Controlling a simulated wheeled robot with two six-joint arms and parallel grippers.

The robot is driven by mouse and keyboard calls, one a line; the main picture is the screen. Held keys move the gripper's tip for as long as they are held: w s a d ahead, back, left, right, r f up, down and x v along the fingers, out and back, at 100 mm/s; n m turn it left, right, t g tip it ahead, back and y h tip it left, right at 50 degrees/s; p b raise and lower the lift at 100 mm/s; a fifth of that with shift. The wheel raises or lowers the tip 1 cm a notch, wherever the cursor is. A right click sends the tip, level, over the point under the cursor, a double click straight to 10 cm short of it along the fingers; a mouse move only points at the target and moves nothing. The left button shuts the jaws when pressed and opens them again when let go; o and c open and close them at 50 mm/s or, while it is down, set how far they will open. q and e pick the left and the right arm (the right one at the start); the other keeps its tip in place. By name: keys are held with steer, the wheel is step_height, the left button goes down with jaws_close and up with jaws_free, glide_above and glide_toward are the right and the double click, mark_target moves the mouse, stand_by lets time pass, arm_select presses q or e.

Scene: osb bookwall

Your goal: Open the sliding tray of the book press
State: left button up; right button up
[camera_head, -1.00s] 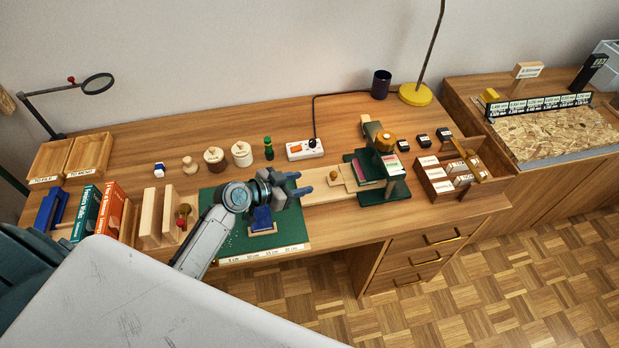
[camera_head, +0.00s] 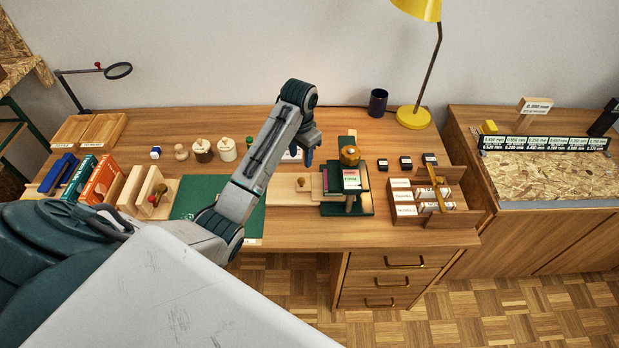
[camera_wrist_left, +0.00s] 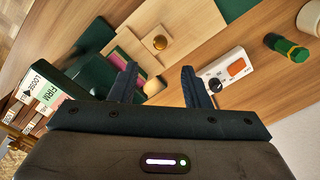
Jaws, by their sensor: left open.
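The book press (camera_head: 346,180) stands on the desk, with green plates, a brass-coloured handwheel (camera_head: 349,155) and a pink book between the plates. Its pale wooden tray (camera_head: 280,190) reaches out to the left and carries a round knob (camera_head: 304,183). In the left wrist view the knob (camera_wrist_left: 160,42) sits beyond my fingertips, and the tray (camera_wrist_left: 183,22) runs behind it. My left gripper (camera_head: 309,157) is open and empty, pointing down behind the tray and left of the press, apart from the knob. It also shows in the left wrist view (camera_wrist_left: 160,78). My right gripper is not in view.
A wooden rack (camera_head: 430,208) stands right of the press. My left forearm covers part of the green mat (camera_head: 190,197). A yellow lamp (camera_head: 412,117) stands behind.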

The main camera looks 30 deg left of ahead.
arm_select(q)
glide_above(301, 180)
step_height(301, 180, down, 5)
steer(key=shift+a+p, duration=0.1)
steer(key=shift+p, duration=0.3)
steer(key=f, duration=0.3)
steer(key=shift+d+f+p, duration=0.2)
steer(key=shift+f+p, duration=0.1)
steer(key=shift+f, duration=0.05)
steer(key=shift+a+f, duration=0.1)
steer(key=shift+f, duration=0.5)
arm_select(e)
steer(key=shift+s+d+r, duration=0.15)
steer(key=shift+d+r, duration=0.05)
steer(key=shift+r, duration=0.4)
